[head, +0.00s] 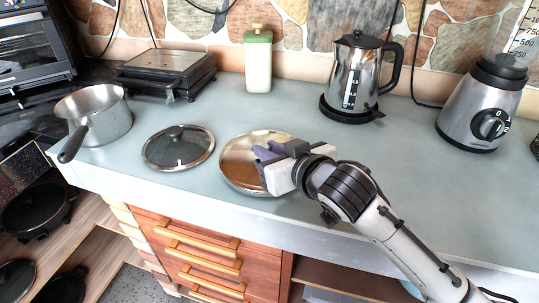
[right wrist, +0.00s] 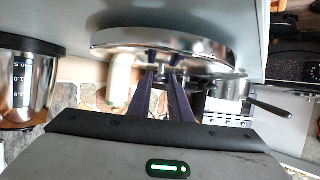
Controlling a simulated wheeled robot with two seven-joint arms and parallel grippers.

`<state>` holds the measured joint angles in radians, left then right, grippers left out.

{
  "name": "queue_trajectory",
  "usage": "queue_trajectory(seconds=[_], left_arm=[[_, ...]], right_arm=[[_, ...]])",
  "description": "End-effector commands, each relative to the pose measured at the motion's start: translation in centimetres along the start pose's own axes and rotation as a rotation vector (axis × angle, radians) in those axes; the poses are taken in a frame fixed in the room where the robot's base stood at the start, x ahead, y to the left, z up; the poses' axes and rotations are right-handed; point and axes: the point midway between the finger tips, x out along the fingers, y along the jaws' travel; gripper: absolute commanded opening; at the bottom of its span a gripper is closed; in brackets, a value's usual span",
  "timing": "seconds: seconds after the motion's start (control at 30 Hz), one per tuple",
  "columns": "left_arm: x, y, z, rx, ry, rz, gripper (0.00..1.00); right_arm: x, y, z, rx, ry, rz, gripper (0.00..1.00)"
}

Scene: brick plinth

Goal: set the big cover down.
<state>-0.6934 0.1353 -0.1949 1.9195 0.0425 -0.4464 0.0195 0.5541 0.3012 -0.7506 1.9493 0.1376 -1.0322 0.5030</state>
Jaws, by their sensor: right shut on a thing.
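The big cover (head: 238,165) is a round, shiny metal disc with a bright rim and brown reflections. In the head view it is low over the front of the counter, and I cannot tell whether it touches it. My right gripper (head: 264,155) comes in from the right and is shut on it, with its purple fingers over the cover's right part. In the right wrist view the cover (right wrist: 120,42) shows nearly edge-on, with the fingertips (right wrist: 166,62) at it. The exact grip point is hidden. My left gripper is not in view.
A glass lid with a dark knob (head: 178,147) lies just left of the cover. A saucepan (head: 100,112) stands further left. A grill (head: 165,72), a bottle (head: 258,62), a kettle (head: 352,75) and a blender (head: 482,108) stand behind. The counter (head: 400,150) is clear to the right.

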Motion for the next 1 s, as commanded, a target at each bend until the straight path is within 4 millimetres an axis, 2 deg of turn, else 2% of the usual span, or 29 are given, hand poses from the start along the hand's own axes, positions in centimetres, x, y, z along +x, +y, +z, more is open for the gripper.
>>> queue_trajectory(seconds=[0.03, 0.1, 0.4, 0.43, 0.5, 0.53, 0.87, 1.0], left_arm=[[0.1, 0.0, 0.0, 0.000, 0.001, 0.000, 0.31], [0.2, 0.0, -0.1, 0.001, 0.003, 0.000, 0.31], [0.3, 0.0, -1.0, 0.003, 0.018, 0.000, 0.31], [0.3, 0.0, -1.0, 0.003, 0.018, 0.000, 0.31], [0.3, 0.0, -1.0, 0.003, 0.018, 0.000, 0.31], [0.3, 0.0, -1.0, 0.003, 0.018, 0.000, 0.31], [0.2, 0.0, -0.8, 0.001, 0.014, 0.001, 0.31], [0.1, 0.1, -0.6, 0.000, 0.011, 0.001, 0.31]], right_arm=[[0.3, 0.1, 0.8, 0.000, -0.001, 0.001, 0.00], [0.5, 0.1, 1.1, -0.001, 0.002, 0.001, 0.00], [0.5, 0.0, 1.3, 0.000, 0.002, 0.000, 0.00], [0.5, 0.0, 1.3, 0.000, 0.001, 0.000, 0.23], [0.5, 0.0, 1.3, 0.000, 0.001, 0.000, 0.35], [0.5, 0.0, 1.3, 0.000, 0.001, 0.000, 0.36], [0.3, 0.0, 1.0, -0.001, 0.002, 0.000, 0.36], [-1.2, 0.0, 1.1, 0.000, 0.001, -0.001, 0.36]])
